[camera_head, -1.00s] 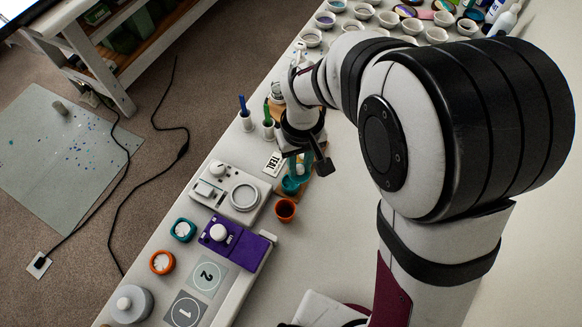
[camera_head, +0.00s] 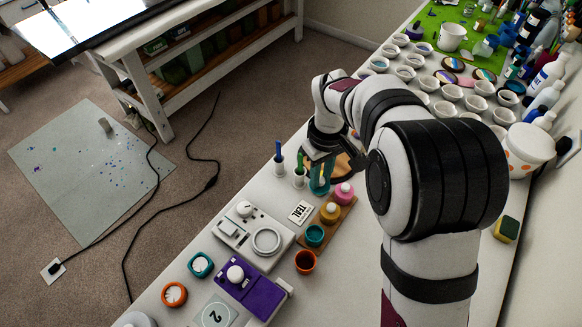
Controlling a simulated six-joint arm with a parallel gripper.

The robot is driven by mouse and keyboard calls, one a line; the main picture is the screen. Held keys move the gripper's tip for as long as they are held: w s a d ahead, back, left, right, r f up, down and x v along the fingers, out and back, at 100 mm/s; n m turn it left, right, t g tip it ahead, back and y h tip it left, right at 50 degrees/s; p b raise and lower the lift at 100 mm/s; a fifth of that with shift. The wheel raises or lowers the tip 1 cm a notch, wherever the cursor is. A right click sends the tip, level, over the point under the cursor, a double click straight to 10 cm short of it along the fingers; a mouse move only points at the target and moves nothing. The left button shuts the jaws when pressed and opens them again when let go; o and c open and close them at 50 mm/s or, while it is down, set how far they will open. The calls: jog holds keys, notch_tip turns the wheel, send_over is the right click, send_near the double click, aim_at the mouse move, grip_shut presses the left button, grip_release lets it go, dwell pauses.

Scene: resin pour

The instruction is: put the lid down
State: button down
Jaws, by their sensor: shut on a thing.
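My gripper (camera_head: 321,158) is above the worktop, shut, its fingertips partly hidden by the wrist. A teal piece (camera_head: 319,185) shows right below it and seems to be the lid in its jaws; its outline is hard to make out. The open teal pot (camera_head: 315,236) stands at the near end of a wooden tray (camera_head: 332,227). A pot with a mustard top (camera_head: 330,212) and one with a pink top (camera_head: 343,193) stand behind it. The TEAL label card (camera_head: 300,212) lies left of the tray.
An orange cup (camera_head: 305,261) stands in front of the tray. A white scale (camera_head: 254,234) and a purple device (camera_head: 251,290) are to the left. Brushes in white holders (camera_head: 299,177) stand left of my gripper. Many white cups (camera_head: 428,83) fill the back.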

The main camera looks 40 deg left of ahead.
jog(key=s+a+f, duration=0.1)
jog(key=a+f, duration=0.1)
jog(key=a, duration=0.1)
jog(key=s+a+f, duration=0.2)
jog(key=a, duration=0.2)
jog(key=s+a+f, duration=0.1)
jog(key=a+f, duration=0.2)
jog(key=a, duration=0.1)
jog(key=shift+s+f, duration=0.1)
jog(key=shift+s, duration=0.2)
jog(key=shift+f, duration=1.95)
jog(key=c, duration=0.7)
grip_release()
jog(key=shift+f, duration=0.1)
